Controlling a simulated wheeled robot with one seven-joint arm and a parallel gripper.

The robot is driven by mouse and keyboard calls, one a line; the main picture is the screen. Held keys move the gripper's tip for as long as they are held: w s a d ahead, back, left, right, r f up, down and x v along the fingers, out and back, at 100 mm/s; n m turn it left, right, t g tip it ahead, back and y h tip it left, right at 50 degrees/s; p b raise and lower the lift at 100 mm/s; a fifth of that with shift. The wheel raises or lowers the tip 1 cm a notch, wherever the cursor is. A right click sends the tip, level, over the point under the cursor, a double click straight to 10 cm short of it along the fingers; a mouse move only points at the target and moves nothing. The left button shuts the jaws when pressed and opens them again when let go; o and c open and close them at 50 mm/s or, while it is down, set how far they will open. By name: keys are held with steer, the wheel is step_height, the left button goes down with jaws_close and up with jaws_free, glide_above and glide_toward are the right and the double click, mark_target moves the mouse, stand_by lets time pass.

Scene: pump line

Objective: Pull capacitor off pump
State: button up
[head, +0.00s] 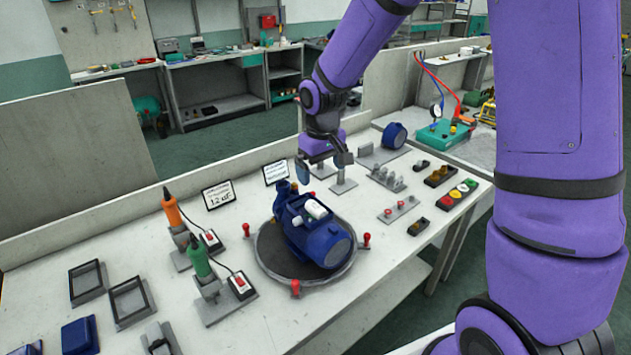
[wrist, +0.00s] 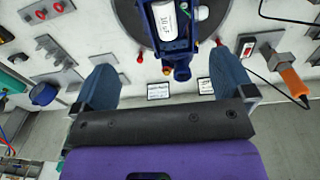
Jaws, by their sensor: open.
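The blue pump (head: 318,240) sits on a round dark turntable (head: 268,255) on the workbench. The capacitor (head: 316,208), a white cylinder, lies on top of the pump. In the wrist view the capacitor (wrist: 164,20) shows at the top middle, seated in the blue pump body (wrist: 180,48), with print on its side. My gripper (head: 325,172) is open and empty, above the bench behind the pump. In the wrist view its two blue fingers (wrist: 166,88) are wide apart, and the capacitor lies beyond their tips, touching neither.
Two small sign cards (head: 218,194) stand behind the turntable. Orange (head: 172,210) and green (head: 199,258) screwdrivers stand in holders at the left. Red knobs (head: 295,287) ring the turntable. Small part stands (head: 398,209) and a button box (head: 457,195) are at the right.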

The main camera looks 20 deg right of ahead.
glide_above(315, 206)
steer(key=shift+g, duration=0.3)
step_height(315, 206, down, 5)
steer(key=shift+r, duration=0.15)
steer(key=shift+f, duration=2.45)
steer(key=shift+f, duration=1)
jaws_close()
